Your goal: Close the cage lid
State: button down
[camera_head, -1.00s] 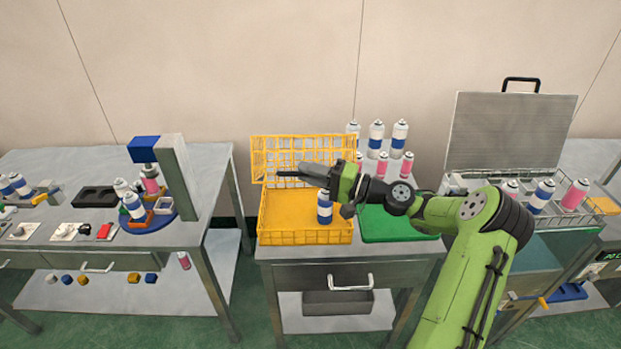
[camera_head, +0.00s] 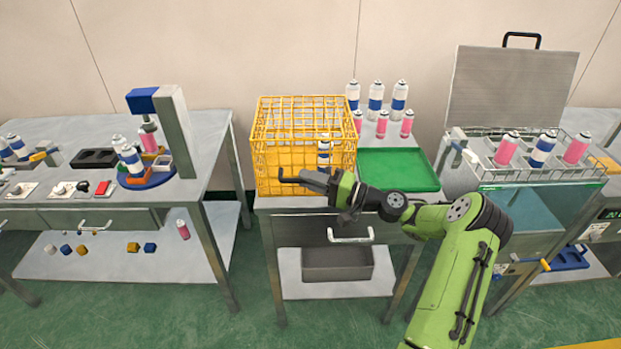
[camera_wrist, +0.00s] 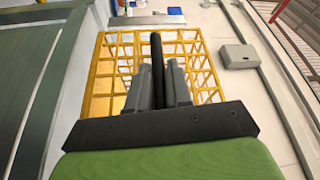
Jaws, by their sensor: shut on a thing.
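The yellow wire cage (camera_head: 268,170) stands on the middle table. Its deep wire lid (camera_head: 300,115) is down over the base, its front edge at or close to the base's front; any small gap there is too fine to tell. A white and blue spray can (camera_head: 323,158) shows through the wires. My gripper (camera_head: 300,179) is at the cage's front, shut on the dark lid handle (camera_head: 281,176). In the wrist view the handle, a black bar (camera_wrist: 158,70), sits between the two grey fingers, with yellow wires (camera_wrist: 200,70) around and beyond it.
A green tray (camera_head: 400,170) lies right of the cage, with several white, blue and pink cans (camera_head: 376,98) behind it. A drawer handle (camera_head: 350,236) juts out below my gripper. An open-lidded bath (camera_head: 510,85) with cans stands at the right.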

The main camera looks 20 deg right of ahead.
jog(key=shift+f, duration=0.35)
jog(key=c, duration=1.1)
grip_release()
jog(key=shift+r, duration=0.1)
jog(key=shift+d, duration=0.1)
jog(key=p+v, duration=0.1)
jog(key=v, duration=1.4)
jog(key=shift+s+d+p, duration=0.15)
jog(key=shift+s+p, duration=0.1)
jog(key=shift+p, duration=0.1)
